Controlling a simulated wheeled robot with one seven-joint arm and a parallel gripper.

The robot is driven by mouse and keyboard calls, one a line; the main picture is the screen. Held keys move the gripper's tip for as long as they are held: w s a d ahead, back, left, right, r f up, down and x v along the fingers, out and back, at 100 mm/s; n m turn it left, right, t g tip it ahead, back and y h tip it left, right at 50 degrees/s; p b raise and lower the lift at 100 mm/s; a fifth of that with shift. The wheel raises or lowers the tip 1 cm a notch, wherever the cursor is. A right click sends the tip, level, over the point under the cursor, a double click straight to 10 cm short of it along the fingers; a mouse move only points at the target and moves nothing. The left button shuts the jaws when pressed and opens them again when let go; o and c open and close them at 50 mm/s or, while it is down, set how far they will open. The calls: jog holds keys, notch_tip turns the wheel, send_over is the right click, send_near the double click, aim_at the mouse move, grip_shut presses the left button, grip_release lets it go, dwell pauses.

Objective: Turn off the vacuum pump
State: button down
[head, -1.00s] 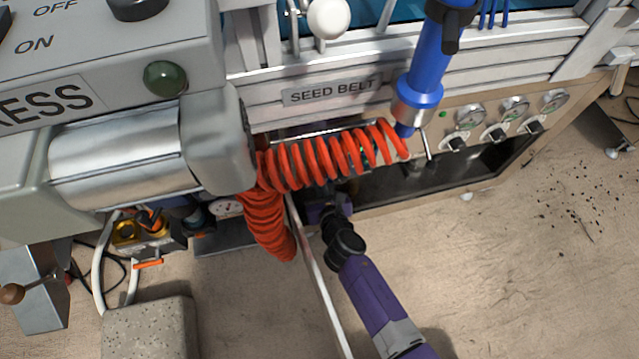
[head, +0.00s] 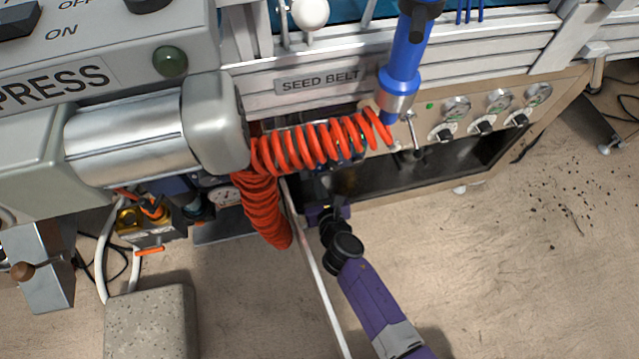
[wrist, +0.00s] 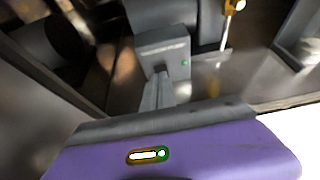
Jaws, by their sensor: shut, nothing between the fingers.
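My gripper (head: 325,205) reaches in under the seed belt frame, below the red coiled hose (head: 310,145). Its fingertips are hard to make out in the head view. In the wrist view my gripper (wrist: 157,88) is shut and empty, pointing at a grey box (wrist: 164,48) with a small pale label and a green light (wrist: 184,62). A dark rounded body (wrist: 160,14) is behind the box; it may be the vacuum pump, but I cannot tell. I cannot tell whether the fingers touch the box.
The press (head: 130,135) is at left, above a brass-coloured fitting (head: 135,222) and a gauge (head: 226,196). A thin pale bar (head: 315,268) runs beside my arm. A blue cylinder (head: 403,65) hangs above. Dials (head: 498,102) line the panel at right.

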jog(key=s+d+r+p, duration=0.1)
jog(key=s+r+p, duration=0.5)
jog(key=s, duration=0.1)
jog(key=shift+s+d, duration=0.2)
jog(key=shift+d, duration=0.05)
jog(key=shift+s, duration=0.1)
dwell(0.5)
